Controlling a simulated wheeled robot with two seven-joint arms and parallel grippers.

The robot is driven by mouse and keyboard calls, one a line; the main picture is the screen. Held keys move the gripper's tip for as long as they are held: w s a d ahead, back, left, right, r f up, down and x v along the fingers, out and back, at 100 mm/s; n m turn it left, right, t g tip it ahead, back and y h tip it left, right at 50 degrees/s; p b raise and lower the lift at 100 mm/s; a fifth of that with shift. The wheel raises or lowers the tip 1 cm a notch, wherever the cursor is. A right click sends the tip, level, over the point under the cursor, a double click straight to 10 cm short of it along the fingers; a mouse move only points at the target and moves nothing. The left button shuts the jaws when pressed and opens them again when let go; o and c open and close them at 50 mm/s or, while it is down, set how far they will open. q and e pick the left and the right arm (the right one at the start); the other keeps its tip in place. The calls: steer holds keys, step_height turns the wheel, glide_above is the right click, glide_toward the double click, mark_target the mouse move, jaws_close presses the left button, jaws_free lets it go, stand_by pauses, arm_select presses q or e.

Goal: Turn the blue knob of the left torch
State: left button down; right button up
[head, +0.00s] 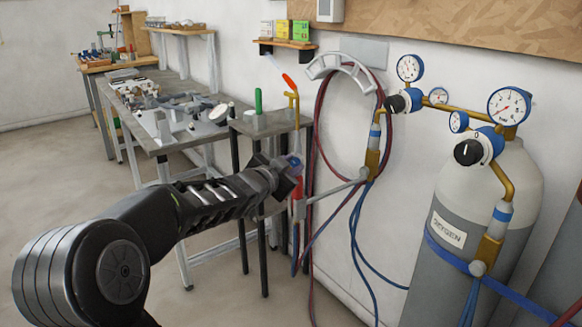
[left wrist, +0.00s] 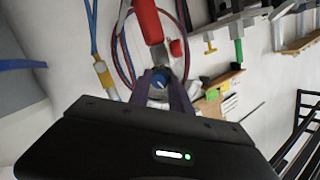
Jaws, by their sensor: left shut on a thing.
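My left gripper (head: 292,168) reaches across to a torch with a red handle (head: 298,190) that hangs beside the small table. In the left wrist view the two fingers of my left gripper (left wrist: 165,84) are closed around a small blue knob (left wrist: 158,82). The torch's red handle (left wrist: 147,22) extends away above the knob. In the head view the gripper hides most of the knob, and only a bluish patch shows at the fingertips. How far the knob is turned cannot be told. My right gripper is in neither view.
The grey oxygen cylinder (head: 461,200) stands at the right with gauges and blue hoses. A hose coil (head: 322,130) hangs on the wall. A small dark table (head: 268,122) with a green-handled tool (head: 258,101) stands behind the gripper. A long workbench (head: 165,105) is farther back.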

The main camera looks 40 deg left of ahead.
arm_select(q)
steer(key=shift+m+g+b, duration=0.4)
steer(key=shift+m+b, duration=0.1)
steer(key=shift+m, duration=0.3)
steer(key=shift+w+d+m+g+y+b, duration=0.15)
steer(key=shift+m+g+y+b, duration=0.15)
steer(key=shift+m+y+b, duration=0.5)
steer(key=shift+m+b, duration=0.3)
steer(key=shift+b, duration=0.15)
steer(key=shift+r+m+g+b, duration=0.15)
steer(key=shift+m+g+b, duration=0.15)
steer(key=shift+m+b, duration=0.2)
steer(key=c, duration=1.2)
jaws_free()
